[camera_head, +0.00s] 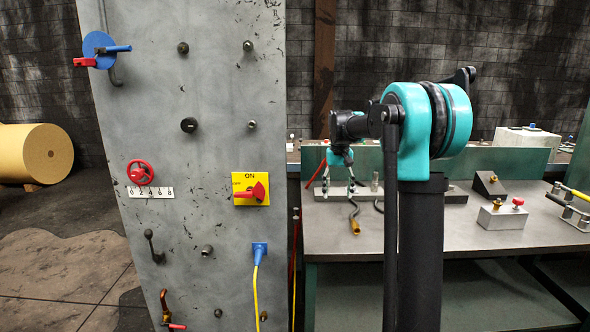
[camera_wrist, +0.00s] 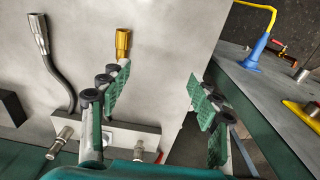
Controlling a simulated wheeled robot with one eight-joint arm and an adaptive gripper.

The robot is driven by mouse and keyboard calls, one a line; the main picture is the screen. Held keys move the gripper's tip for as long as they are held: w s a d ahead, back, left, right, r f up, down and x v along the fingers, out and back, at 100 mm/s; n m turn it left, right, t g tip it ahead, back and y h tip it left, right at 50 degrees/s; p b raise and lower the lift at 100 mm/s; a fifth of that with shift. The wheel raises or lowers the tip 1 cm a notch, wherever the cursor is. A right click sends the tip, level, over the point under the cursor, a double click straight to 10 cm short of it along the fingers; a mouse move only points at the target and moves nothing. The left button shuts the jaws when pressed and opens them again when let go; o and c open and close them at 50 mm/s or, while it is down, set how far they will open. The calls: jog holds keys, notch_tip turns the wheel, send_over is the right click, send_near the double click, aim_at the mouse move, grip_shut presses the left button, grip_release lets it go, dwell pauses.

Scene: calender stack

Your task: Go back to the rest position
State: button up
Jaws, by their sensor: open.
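My gripper (camera_wrist: 160,82) shows in the wrist view with its two green-padded fingers wide apart. Nothing is between them; bare grey bench top lies behind the gap. In the head view my gripper (camera_head: 339,178) is small, at the end of my teal and black arm, over the left part of the bench. A gold-tipped hose (camera_wrist: 123,44) shows just beyond the left finger in the wrist view; whether they touch I cannot tell. A dark hose with a silver tip (camera_wrist: 52,62) lies left of it. Both run to a metal block on the bench.
The grey panel (camera_head: 215,110) stands left of my arm, with a yellow switch (camera_head: 251,189), a red handwheel (camera_head: 141,173) and a blue plug (camera_head: 259,249). The bench (camera_head: 430,232) holds small blocks at right. A yellow roll (camera_head: 35,154) lies far left.

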jog(key=s+d+f+t, duration=0.1)
jog(key=s+f, duration=0.5)
jog(key=s, duration=0.5)
jog(key=s+d+f+t, duration=0.1)
jog(key=s+f, duration=0.6)
jog(key=s, duration=0.5)
jog(key=s+d+f+t, duration=0.2)
jog(key=s+f, duration=0.4)
jog(key=s, duration=0.5)
jog(key=shift+s+f, duration=0.25)
jog(key=shift+f, duration=0.15)
